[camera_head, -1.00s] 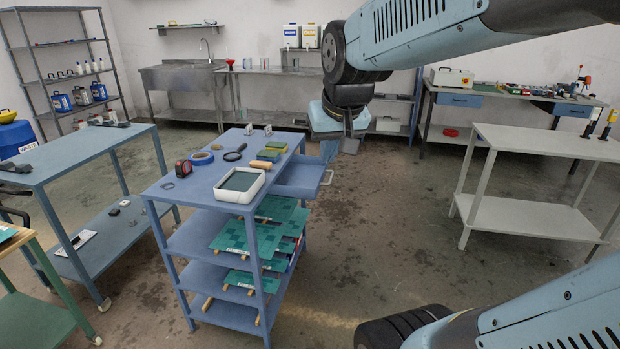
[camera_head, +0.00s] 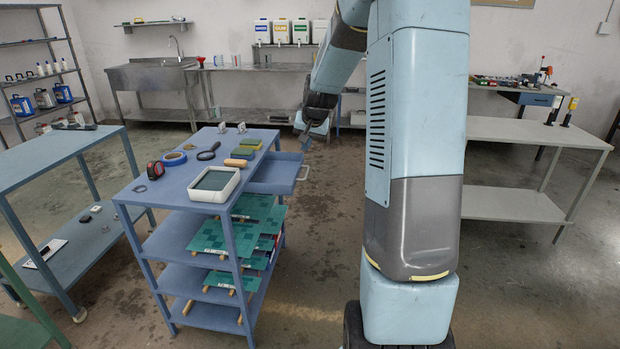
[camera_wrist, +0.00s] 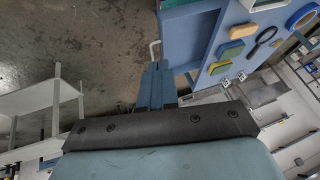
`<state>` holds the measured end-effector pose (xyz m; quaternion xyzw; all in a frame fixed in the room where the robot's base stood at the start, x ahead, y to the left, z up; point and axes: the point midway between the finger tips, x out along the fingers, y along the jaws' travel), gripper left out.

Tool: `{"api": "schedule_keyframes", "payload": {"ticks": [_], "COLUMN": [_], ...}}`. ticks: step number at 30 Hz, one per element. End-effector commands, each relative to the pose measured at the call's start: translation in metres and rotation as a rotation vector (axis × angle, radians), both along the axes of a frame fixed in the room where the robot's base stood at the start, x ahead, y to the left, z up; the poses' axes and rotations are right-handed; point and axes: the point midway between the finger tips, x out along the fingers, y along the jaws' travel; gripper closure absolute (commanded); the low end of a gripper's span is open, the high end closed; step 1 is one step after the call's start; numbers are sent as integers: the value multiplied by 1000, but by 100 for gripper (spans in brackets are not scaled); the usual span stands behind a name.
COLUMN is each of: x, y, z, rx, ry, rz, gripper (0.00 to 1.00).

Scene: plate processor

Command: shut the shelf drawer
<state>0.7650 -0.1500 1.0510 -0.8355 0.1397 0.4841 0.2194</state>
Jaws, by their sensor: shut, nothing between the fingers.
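The shelf drawer (camera_head: 274,174) is pulled out from the right side of the blue shelf unit (camera_head: 160,198), below its top. Its pale handle (camera_head: 303,173) is on the outer right end and also shows in the wrist view (camera_wrist: 153,49). My gripper (camera_head: 304,144) is shut and empty, just beyond the drawer's outer end and close to the handle. In the wrist view its blue fingers (camera_wrist: 156,68) are together beside the handle; I cannot tell if they touch it. The drawer's interior (camera_wrist: 188,35) shows partly there.
A white-rimmed tray (camera_head: 213,184), magnifier, tape and sponges lie on the shelf unit's top. Green plates (camera_head: 235,236) lie on its shelves. A grey table (camera_head: 540,131) stands to the right. Floor right of the drawer is open, partly hidden by my arm.

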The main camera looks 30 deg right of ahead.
Motion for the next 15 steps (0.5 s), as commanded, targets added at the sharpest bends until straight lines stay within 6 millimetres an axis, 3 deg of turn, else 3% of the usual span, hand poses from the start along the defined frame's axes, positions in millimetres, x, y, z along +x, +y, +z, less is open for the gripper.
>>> {"api": "schedule_keyframes", "payload": {"ticks": [6, 15], "x": [42, 72], "y": [-53, -104], "z": [-60, -121], "rx": [72, 142], "ry": [-18, -47], "rz": [-108, -223], "gripper": [100, 100]}}
